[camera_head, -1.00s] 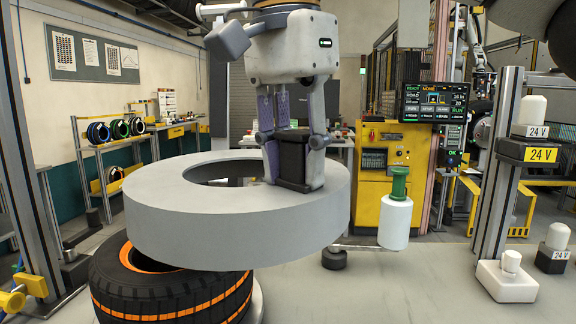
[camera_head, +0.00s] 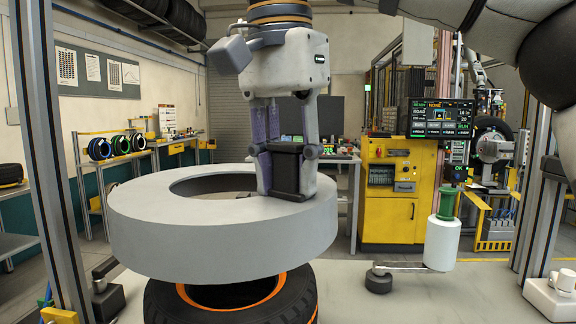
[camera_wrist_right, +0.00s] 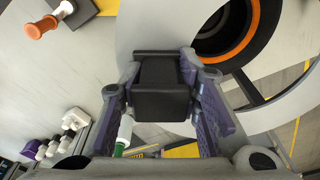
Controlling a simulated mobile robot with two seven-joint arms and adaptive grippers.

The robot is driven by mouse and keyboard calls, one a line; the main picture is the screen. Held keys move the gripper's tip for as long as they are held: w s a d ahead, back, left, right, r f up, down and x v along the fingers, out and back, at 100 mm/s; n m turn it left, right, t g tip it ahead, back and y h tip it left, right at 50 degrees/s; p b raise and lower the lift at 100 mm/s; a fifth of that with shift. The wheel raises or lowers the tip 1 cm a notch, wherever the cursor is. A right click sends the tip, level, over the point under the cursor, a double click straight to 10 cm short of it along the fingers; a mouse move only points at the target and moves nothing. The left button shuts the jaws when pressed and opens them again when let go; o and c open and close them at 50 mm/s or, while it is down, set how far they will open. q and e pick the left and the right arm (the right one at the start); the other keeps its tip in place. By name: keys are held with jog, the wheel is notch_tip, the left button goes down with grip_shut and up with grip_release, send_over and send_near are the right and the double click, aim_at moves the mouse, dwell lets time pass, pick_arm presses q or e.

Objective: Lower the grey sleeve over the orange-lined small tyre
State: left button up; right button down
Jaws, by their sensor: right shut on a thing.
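The grey sleeve (camera_head: 190,245) is a wide flat ring held level in the head view, above the small tyre (camera_head: 165,305). The tyre is black with an orange-lined opening (camera_head: 290,285), and part of it is below the picture edge. The sleeve hides the tyre's far side, and the two look apart. My right gripper (camera_head: 287,180) is shut on the black block (camera_head: 286,168) at the sleeve's right side. In the right wrist view the orange-lined opening (camera_wrist_right: 256,22) shows through the sleeve's hole, off to the upper right. My left gripper is not in view.
A white cylinder with a green top (camera_head: 441,242) stands right of the sleeve, near a low arm with a dark foot (camera_head: 378,281). A metal post (camera_head: 40,150) rises at the left. A white block (camera_head: 553,295) is at the right edge. The pale tabletop between is clear.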

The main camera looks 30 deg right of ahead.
jog(key=shift+f, duration=6)
jog(key=c, duration=1.1)
grip_release()
jog(key=r, duration=0.4)
jog(key=a+r, duration=0.1)
jog(key=r, duration=0.7)
jog(key=shift+s+a, duration=0.15)
jog(key=shift+s, duration=0.15)
